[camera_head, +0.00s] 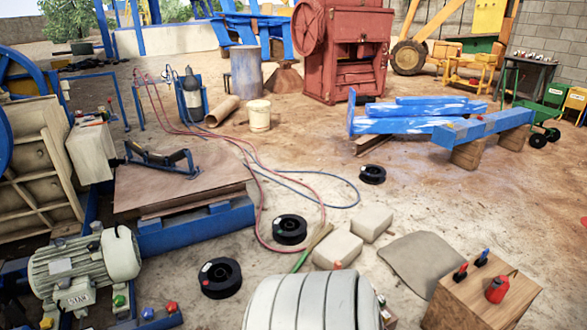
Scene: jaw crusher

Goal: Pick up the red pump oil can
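A small red can with a dark top (497,289), which looks like the red pump oil can, stands on a wooden box (458,306) at the bottom right. Two other small items stand on the same box: a dark one with a red top (460,272) and a red and blue one (482,258). They are too small to make out in detail. Neither of my grippers shows in the head view.
A large pale ribbed cylinder (310,302) is at the bottom centre, left of the box. A grey mat (422,264) and pale blocks (338,249) lie behind. Black spools (290,229) and red and blue hoses cross the floor. Open dirt ground lies around (440,205).

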